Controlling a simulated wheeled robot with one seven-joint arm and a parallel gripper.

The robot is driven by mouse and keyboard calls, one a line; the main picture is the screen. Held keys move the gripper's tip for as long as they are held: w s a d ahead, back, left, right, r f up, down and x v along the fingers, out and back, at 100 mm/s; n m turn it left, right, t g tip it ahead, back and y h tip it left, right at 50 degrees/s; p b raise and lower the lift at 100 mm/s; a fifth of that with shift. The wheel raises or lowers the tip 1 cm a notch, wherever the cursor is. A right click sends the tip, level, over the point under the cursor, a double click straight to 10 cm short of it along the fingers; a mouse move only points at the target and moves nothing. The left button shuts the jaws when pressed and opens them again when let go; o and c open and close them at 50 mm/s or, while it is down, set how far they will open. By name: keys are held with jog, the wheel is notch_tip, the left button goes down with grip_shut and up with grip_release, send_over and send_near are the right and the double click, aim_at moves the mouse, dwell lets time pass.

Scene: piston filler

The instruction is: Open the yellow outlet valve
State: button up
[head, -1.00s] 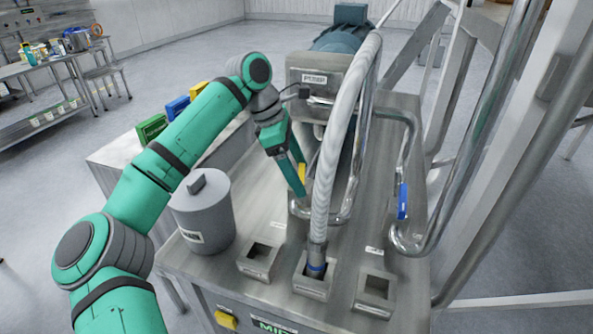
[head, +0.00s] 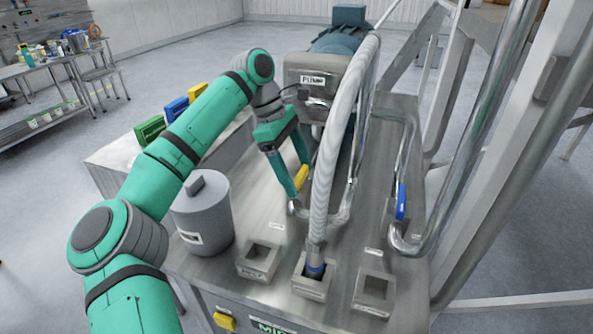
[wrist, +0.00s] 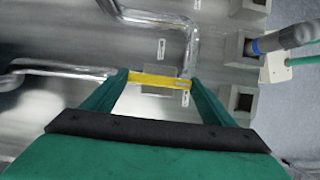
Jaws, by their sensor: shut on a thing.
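The yellow outlet valve handle (head: 302,177) sits on the bent steel pipe (head: 322,215) below the pump (head: 318,92). My gripper (head: 299,182) is at the handle, with its green fingers on both sides of it. In the wrist view the yellow handle (wrist: 158,81) lies as a bar across the gap between the fingertips of my gripper (wrist: 158,80), one finger at each end. The fingers are shut on it. The valve body under the handle is mostly hidden.
A thick ribbed hose (head: 338,150) rises just right of my gripper. A blue-handled valve (head: 401,202) is further right. A grey lidded pot (head: 201,215) stands left, and square sockets (head: 259,262) line the front.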

jog(key=o, duration=1)
jog(key=shift+o, duration=0.2)
jog(key=shift+w, duration=0.1)
jog(key=v, duration=1)
jog(key=shift+a+r, duration=0.2)
jog(key=shift+r, duration=0.15)
jog(key=shift+w, duration=0.1)
